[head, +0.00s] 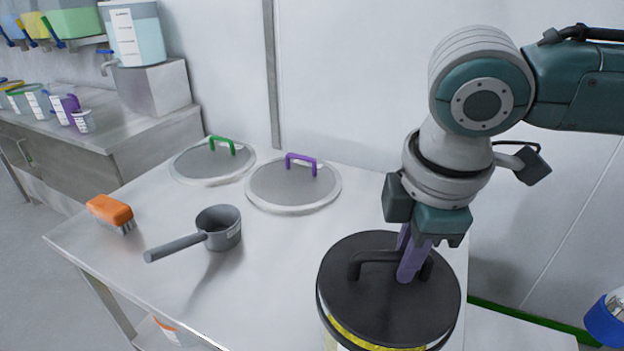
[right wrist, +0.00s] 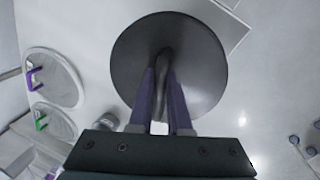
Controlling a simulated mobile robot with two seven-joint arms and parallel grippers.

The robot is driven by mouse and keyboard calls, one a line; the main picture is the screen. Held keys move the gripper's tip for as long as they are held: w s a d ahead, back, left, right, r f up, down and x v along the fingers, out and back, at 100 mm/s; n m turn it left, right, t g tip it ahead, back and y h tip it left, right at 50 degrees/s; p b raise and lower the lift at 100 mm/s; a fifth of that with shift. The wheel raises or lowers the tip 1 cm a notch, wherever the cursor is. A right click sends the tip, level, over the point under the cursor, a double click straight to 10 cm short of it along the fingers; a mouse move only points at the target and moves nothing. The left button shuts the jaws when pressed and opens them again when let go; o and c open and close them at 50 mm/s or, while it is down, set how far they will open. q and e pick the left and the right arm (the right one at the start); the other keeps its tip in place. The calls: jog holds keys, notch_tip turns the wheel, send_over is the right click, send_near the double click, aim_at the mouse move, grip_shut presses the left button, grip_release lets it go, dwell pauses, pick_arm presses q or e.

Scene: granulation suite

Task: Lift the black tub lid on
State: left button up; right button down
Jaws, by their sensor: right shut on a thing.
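The black lid (head: 345,300) is a round disc with a bar handle (head: 372,256), at the bottom right of the head view. My right gripper (head: 408,265) comes down from above with purple fingers shut on the handle. The right wrist view also shows the lid (right wrist: 205,65) with the fingers (right wrist: 160,95) on its handle. The tub (head: 345,334) is under the lid and mostly hidden; a yellow strip shows below the lid's front edge. I cannot tell whether the lid touches the rim. My left gripper is out of view.
On the steel table (head: 130,215) lie a green-handled lid (head: 190,165), a purple-handled lid (head: 270,190), a grey scoop (head: 222,238) and an orange brush (head: 110,212). A blue item (head: 605,318) stands at the far right. The table's front middle is clear.

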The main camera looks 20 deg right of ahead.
aim_at(404, 291)
jog(key=shift+f+b, duration=0.3)
jog(key=shift+f, duration=0.35)
jog(key=c, duration=0.8)
grip_release()
jog(key=r, duration=0.3)
jog(key=s+r+p, duration=0.1)
jog(key=r, duration=0.2)
jog(key=a+r, duration=0.1)
jog(key=r, duration=0.2)
jog(key=shift+s+r, duration=0.4)
